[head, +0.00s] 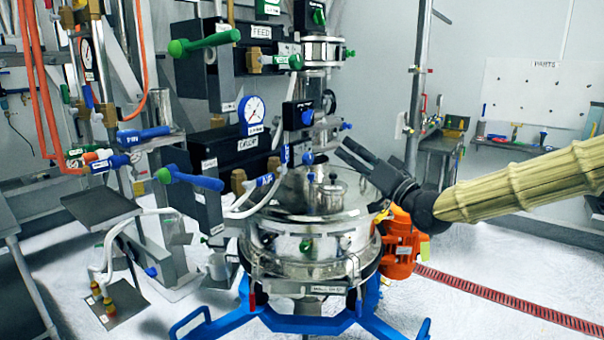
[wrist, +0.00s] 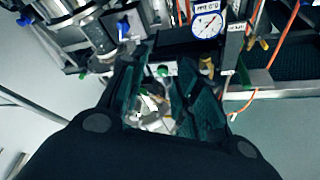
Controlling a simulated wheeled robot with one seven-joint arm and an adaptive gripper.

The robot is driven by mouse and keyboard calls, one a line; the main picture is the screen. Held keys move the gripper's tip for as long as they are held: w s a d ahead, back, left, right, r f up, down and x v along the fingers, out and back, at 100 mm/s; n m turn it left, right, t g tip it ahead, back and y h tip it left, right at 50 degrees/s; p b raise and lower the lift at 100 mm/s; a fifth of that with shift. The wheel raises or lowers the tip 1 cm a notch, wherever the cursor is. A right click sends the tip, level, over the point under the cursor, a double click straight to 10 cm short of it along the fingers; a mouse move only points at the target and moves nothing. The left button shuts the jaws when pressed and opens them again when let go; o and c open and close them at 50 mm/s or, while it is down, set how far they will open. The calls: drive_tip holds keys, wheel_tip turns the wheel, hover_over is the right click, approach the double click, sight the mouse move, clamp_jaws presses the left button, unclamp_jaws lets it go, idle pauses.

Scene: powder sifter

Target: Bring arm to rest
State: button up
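My arm (head: 520,185), in a ribbed yellowish sleeve, reaches in from the right in the head view. My black gripper (head: 348,150) is stretched out over the right side of the sifter's round steel lid (head: 300,210). In the wrist view my gripper (wrist: 165,75) shows two dark fingers spread apart with a gap between them. No object is seen held in the gap. Steel parts show through it, farther off. I cannot tell the exact height of the gripper above the lid.
The steel sifter stands on a blue frame (head: 290,318). An orange motor (head: 398,245) sits below my arm. Valve handles and a gauge (head: 252,110) crowd the left. A steel post (head: 418,90) stands behind the gripper. The floor at lower right is open, crossed by a red grating (head: 510,300).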

wheel_tip(320, 180, down, 28)
drive_tip(key=s+a+r+m+g+h, duration=0.1)
drive_tip(key=s+a+m+g+h, duration=0.15)
drive_tip(key=h, duration=0.25)
drive_tip(key=s+f+g+h, duration=0.1)
drive_tip(key=s+f+g, duration=0.1)
drive_tip(key=s+f, duration=0.35)
drive_tip(key=s+d+f+g+h, duration=0.1)
drive_tip(key=s+f, duration=0.1)
drive_tip(key=f, duration=0.7)
drive_tip(key=s+f+g+h, duration=0.1)
drive_tip(key=s+f+g, duration=0.1)
drive_tip(key=s+f, duration=0.35)
drive_tip(key=s+d+f+g+h, duration=0.2)
drive_tip(key=s+d+f, duration=0.1)
drive_tip(key=s+f, duration=0.5)
drive_tip(key=s+d+f+g+h, duration=0.1)
drive_tip(key=s+d+f+g, duration=0.15)
drive_tip(key=s+f, duration=0.6)
drive_tip(key=s+d+f+g+h, duration=0.1)
drive_tip(key=s+d+f+g, duration=0.1)
drive_tip(key=s, duration=0.7)
drive_tip(key=s+d+f+g+h, duration=0.2)
drive_tip(key=s+d+f, duration=0.2)
drive_tip(key=s, duration=0.5)
drive_tip(key=shift+s+d, duration=0.15)
drive_tip(key=shift+d, duration=0.3)
